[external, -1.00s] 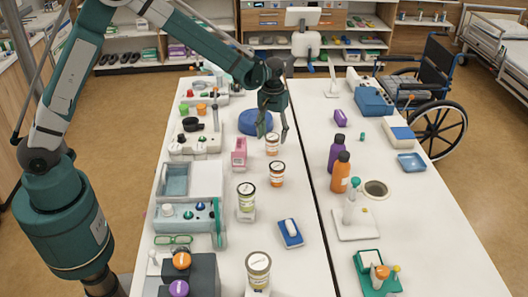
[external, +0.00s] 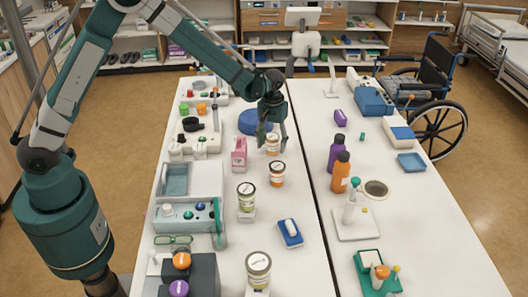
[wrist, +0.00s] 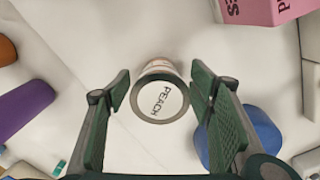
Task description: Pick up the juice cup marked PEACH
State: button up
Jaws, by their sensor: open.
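The juice cup marked PEACH (wrist: 159,100) stands upright on the table, its white lid facing me in the wrist view. In the external view the same cup (external: 272,144) shows partly behind my fingers. My gripper (external: 272,140) is above and around the cup. In the wrist view its two fingers (wrist: 160,95) are apart, one on each side of the lid, with a visible gap on both sides. The cup's lower part is mostly hidden by its lid in the wrist view.
A pink box (external: 239,154) stands just left of the cup, and an orange-labelled cup (external: 277,174) in front of it. A blue round object (external: 250,123) lies behind. Purple (external: 335,153) and orange (external: 340,172) bottles stand to the right.

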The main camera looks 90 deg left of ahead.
jog(key=shift+c, duration=0.3)
jog(key=c, duration=1)
jog(key=shift+r, duration=0.15)
jog(key=shift+r, duration=4.85)
